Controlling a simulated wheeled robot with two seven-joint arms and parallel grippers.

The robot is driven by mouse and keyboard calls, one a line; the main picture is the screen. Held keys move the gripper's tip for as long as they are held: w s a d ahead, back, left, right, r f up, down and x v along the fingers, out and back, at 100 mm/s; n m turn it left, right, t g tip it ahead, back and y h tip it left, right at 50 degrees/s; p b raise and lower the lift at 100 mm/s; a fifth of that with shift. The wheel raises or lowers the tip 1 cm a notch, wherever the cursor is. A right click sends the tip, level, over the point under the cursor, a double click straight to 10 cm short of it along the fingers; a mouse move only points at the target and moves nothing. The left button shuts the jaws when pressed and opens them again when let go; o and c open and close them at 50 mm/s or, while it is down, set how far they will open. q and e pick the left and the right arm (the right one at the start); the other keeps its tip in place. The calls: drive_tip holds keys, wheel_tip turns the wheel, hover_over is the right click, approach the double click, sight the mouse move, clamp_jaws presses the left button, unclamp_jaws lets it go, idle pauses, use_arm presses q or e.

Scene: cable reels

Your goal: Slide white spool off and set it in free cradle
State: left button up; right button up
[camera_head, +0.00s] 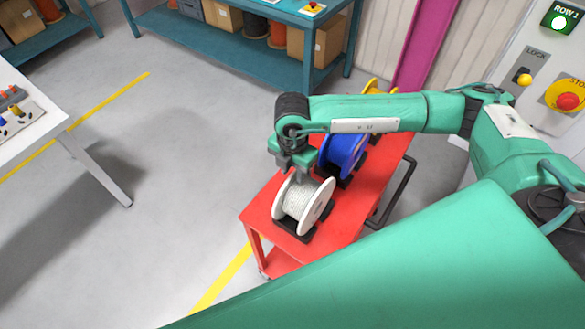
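The white spool (304,206) stands on its rims in a black cradle (294,229) at the near end of a red cart (262,213). My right gripper (298,174) points down right at the top of the white spool's far side, beside its flange. I cannot tell whether it touches the spool or how far apart its fingers are. A blue spool (346,153) sits behind on the cart, partly hidden by my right arm. My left gripper is not in view. No empty cradle is clearly visible.
A yellow spool (373,87) shows behind my arm at the cart's far end. A black handle (397,192) runs along the cart's right side. A control panel (546,75) stands at right, a white table (40,125) at left.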

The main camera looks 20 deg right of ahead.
wheel_tip(320, 180, up, 14)
drive_tip(key=b, duration=0.3)
drive_tip(key=shift+f, duration=0.15)
idle(0.4)
